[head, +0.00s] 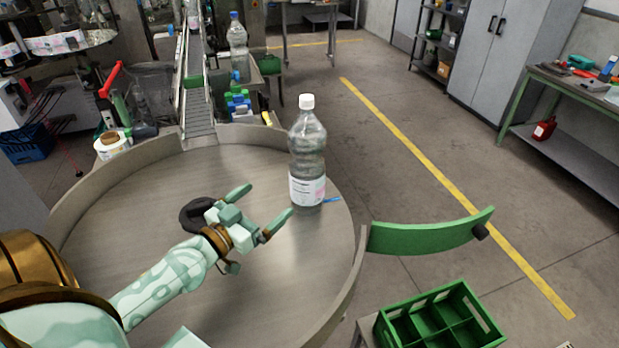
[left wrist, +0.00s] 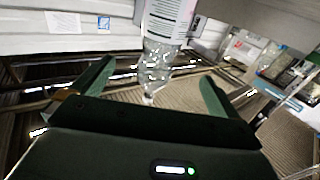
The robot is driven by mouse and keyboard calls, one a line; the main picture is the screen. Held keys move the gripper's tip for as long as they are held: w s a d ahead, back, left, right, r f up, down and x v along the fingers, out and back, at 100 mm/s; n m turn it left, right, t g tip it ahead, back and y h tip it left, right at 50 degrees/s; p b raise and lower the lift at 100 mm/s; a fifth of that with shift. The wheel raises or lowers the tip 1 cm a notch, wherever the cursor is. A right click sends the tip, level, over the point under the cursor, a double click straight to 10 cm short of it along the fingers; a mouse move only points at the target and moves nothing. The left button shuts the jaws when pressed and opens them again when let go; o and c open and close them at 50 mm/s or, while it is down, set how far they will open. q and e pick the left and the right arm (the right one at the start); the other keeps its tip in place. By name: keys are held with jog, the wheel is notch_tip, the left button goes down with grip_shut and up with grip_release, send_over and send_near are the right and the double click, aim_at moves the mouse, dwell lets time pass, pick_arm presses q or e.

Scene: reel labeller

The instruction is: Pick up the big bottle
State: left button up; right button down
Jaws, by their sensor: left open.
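The big bottle (head: 307,160) is clear, with a white cap and a white and pink label low on its body. It stands upright near the right rim of the round metal table (head: 130,250). My left gripper (head: 269,201) is open and empty, just left of the bottle and low over the table, its fingers pointing towards it. In the left wrist view the bottle (left wrist: 160,58) appears upside down, beyond and between the two spread fingers (left wrist: 155,85). It looks apart from both fingers. My right gripper is not in view.
A small blue item (head: 333,199) lies beside the bottle's base. A raised rim (head: 120,172) borders the table's back. A conveyor (head: 197,105) leads away behind, near another clear bottle (head: 237,45).

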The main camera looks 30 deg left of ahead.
aim_at(296, 176)
pick_arm(q)
jog(key=w, duration=0.3)
jog(key=w+p, duration=0.1)
jog(key=w, duration=0.2)
jog(key=w+d, duration=0.1)
jog(key=w, duration=0.3)
jog(key=shift+f+p, duration=0.15)
jog(key=shift+p, duration=0.25)
jog(key=w, duration=0.6)
jog(key=shift+w+d, duration=0.15)
jog(key=shift+d, duration=0.1)
jog(key=shift+s, duration=0.2)
jog(key=c, duration=1.9)
jog(key=shift+w+r, duration=0.1)
jog(key=shift+r, duration=0.1)
jog(key=shift+c, duration=0.5)
jog(key=shift+w+a, duration=0.1)
